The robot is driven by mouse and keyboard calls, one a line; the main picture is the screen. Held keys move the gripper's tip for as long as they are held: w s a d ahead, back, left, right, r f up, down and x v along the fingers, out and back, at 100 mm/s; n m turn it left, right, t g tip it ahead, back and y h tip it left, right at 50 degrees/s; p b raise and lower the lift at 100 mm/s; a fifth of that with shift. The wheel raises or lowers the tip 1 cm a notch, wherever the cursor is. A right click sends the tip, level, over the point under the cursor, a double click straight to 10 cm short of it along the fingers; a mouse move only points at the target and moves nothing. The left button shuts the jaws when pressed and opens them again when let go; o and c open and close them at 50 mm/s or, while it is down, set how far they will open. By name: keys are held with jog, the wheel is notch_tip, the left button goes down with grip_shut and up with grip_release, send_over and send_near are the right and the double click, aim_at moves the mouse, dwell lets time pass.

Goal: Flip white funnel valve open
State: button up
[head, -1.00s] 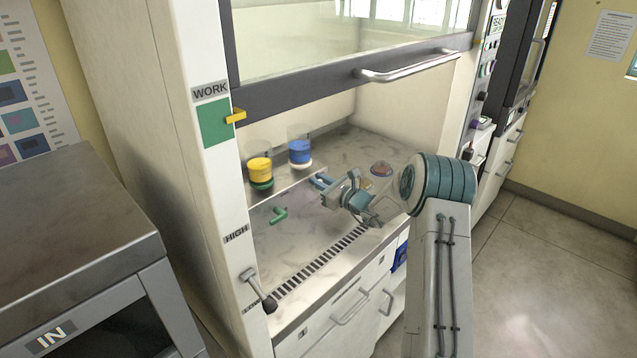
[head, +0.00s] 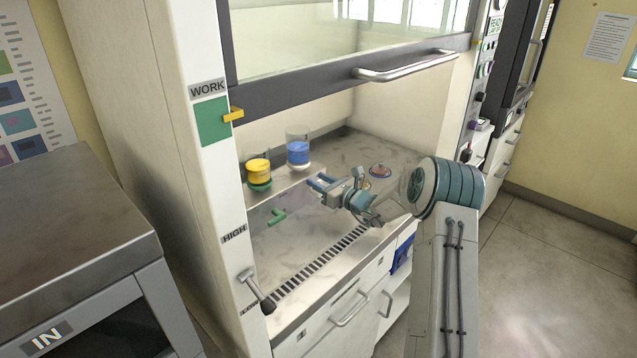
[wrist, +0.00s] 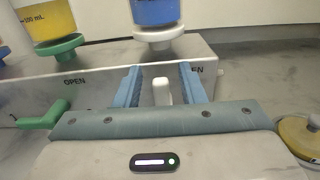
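In the wrist view my gripper (wrist: 162,88) is open, its two blue fingers standing on either side of a small white valve handle (wrist: 161,92). The handle points toward me below the white funnel (wrist: 158,36), which holds blue liquid and stands on the shelf. I cannot tell whether the fingers touch the handle. An "OPEN" label is partly hidden behind the right finger. In the head view my gripper (head: 319,184) is at the shelf front, below the blue-filled funnel (head: 298,152).
A green funnel (wrist: 60,44) with yellow liquid stands to the left, its green valve handle (wrist: 45,117) near my gripper's left side. A yellow round object (wrist: 300,135) lies at the right. The fume hood sash (head: 350,80) is raised above my arm.

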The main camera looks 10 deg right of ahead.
jog(key=b+v, duration=0.2)
jog(key=v, duration=1.1)
jog(key=shift+s+d, duration=0.2)
jog(key=shift+s, duration=0.15)
jog(key=shift+a, duration=0.1)
jog(key=s+a+r+n+g, duration=0.2)
jog(key=s+a+n+g, duration=0.3)
jog(key=s+a+n, duration=0.25)
jog(key=s+a+r+n+g, duration=0.3)
jog(key=s+a+n+g, duration=0.35)
jog(key=s+a, duration=0.2)
jog(key=s+d+r+n+h+p, duration=0.1)
jog(key=s+d+n+h, duration=0.2)
jog(key=s, duration=0.7)
jog(key=s+d+r+n+h+p, duration=0.1)
jog(key=s+d+n+h, duration=0.3)
jog(key=s+n+h, duration=0.3)
jog(key=s+n, duration=0.4)
jog(key=shift+r+n+h, duration=0.2)
jog(key=shift+n+h, duration=0.1)
jog(key=shift+n, duration=0.1)
